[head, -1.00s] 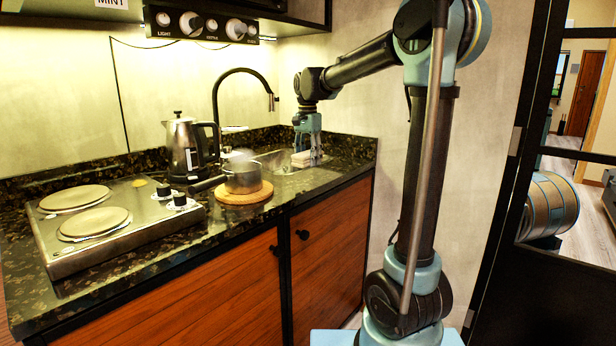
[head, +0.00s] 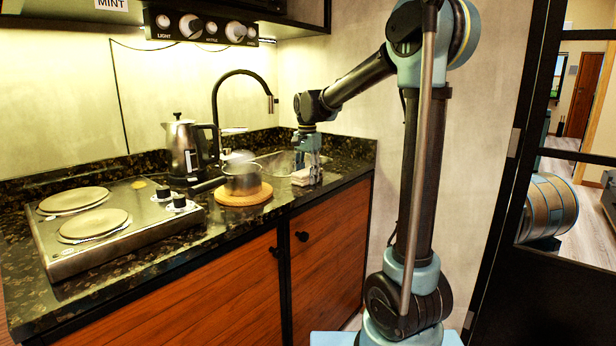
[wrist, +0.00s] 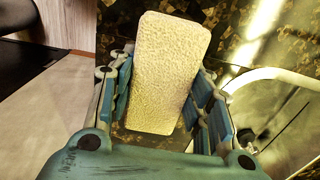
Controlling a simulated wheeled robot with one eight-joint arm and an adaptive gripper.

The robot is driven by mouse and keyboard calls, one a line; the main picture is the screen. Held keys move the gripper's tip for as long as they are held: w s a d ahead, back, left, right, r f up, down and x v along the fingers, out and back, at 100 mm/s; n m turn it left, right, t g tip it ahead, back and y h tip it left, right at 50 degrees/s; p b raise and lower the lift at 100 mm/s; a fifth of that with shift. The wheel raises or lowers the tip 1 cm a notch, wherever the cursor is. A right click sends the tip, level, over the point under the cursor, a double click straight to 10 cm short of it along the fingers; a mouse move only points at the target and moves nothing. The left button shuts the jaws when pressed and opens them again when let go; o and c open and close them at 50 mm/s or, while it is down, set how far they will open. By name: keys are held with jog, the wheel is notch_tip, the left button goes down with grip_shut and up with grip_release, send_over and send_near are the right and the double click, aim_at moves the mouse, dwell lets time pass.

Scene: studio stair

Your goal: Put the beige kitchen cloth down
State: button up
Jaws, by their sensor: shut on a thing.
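The beige kitchen cloth (wrist: 166,70) is a folded, textured rectangle between the fingers of my gripper (wrist: 165,100) in the wrist view. In the head view the cloth (head: 303,178) is low at the counter's right end, in front of the sink. My gripper (head: 307,165) points down from above and is shut on it. The dark speckled counter (wrist: 228,32) is close beneath the cloth. I cannot tell whether the cloth touches the counter.
The sink (head: 275,163) is just behind and left of the cloth, with a black tap (head: 243,73) over it. A pot (head: 242,180) stands on a round wooden board (head: 245,197) to the left. A kettle (head: 183,148) and hob (head: 100,222) are farther left. The counter's front edge is near.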

aim_at(307, 171)
jog(key=shift+s+f, duration=0.1)
jog(key=shift+f, duration=0.1)
jog(key=o, duration=1.4)
jog(key=shift+f, duration=0.1)
jog(key=shift+r, duration=0.2)
notch_tip(307, 171, up, 12)
jog(key=s+d+f+n+t, duration=0.1)
jog(key=s+d+f+n, duration=0.1)
jog(key=s+d+f, duration=0.35)
jog(key=s+d+f+n, duration=0.2)
jog(key=s+d+f, duration=0.1)
jog(key=s+d, duration=0.55)
jog(key=s+d+f+n, duration=0.1)
jog(key=s+d+f, duration=0.1)
jog(key=s+f, duration=0.4)
jog(key=s+d+f+n, duration=0.1)
jog(key=s+d+f, duration=0.2)
jog(key=s+f, duration=0.2)
jog(key=s+d+f+n+t, duration=0.1)
jog(key=s+d+f, duration=0.1)
jog(key=s+f, duration=0.4)
jog(key=shift+s+d+f+n, duration=0.15)
jog(key=shift+d+f+n, duration=0.05)
jog(key=shift+f, duration=0.3)
jog(key=shift+s+d+f+n, duration=0.15)
jog(key=shift+f+n, duration=0.05)
jog(key=shift+f, duration=0.25)
